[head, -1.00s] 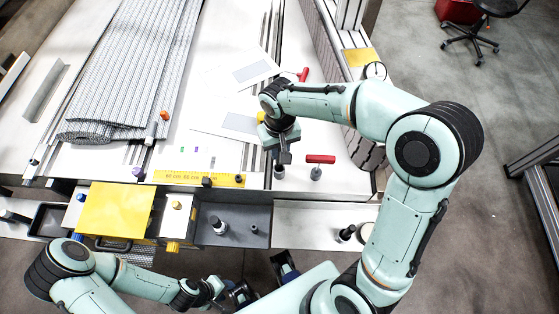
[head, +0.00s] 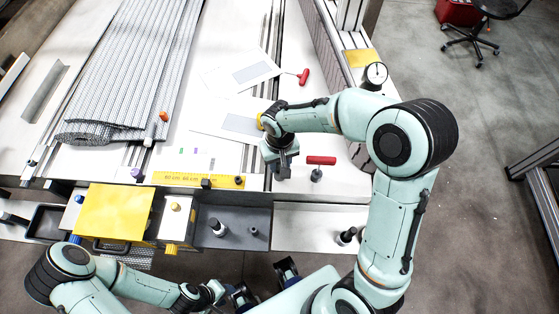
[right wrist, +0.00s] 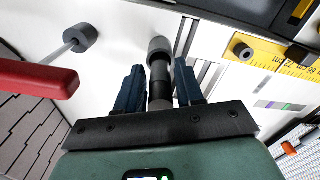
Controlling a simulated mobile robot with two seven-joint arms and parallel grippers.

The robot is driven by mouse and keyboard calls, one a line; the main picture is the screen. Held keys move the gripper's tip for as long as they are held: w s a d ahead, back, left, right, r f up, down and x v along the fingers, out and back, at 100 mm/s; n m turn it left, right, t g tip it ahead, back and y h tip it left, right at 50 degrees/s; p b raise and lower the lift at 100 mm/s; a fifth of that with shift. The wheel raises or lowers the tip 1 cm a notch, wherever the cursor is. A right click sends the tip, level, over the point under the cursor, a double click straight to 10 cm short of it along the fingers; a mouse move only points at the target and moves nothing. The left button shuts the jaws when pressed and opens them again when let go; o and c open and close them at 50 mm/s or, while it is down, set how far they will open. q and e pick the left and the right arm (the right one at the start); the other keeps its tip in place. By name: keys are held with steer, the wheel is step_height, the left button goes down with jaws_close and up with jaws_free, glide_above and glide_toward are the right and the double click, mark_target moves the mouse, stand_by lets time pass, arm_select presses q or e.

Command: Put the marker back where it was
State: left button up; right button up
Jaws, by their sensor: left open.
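A dark cylinder with a grey end (right wrist: 159,48), perhaps the marker, stands on the pale table surface. My right gripper (right wrist: 161,88) has its two blue fingers on either side of it, with narrow gaps that look empty. In the head view my right gripper (head: 281,168) is low over the table, left of a red T-handle tool (head: 320,160), and hides most of the cylinder. My left gripper (head: 243,297) is open, low at the bottom of the head view, and away from the table.
The red handle (right wrist: 35,78) is close on the left in the right wrist view. A yellow ruler (head: 205,180) lies left of my right gripper. A grey tray (head: 236,241) and yellow box (head: 115,212) are at the front edge. Paper sheets (head: 212,77) lie farther back.

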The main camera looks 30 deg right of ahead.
steer(key=shift+o, duration=0.2)
steer(key=shift+r, duration=0.1)
steer(key=shift+r, duration=0.3)
step_height(320, 180, up, 12)
steer(key=shift+f+p, duration=0.15)
steer(key=shift+p, duration=0.7)
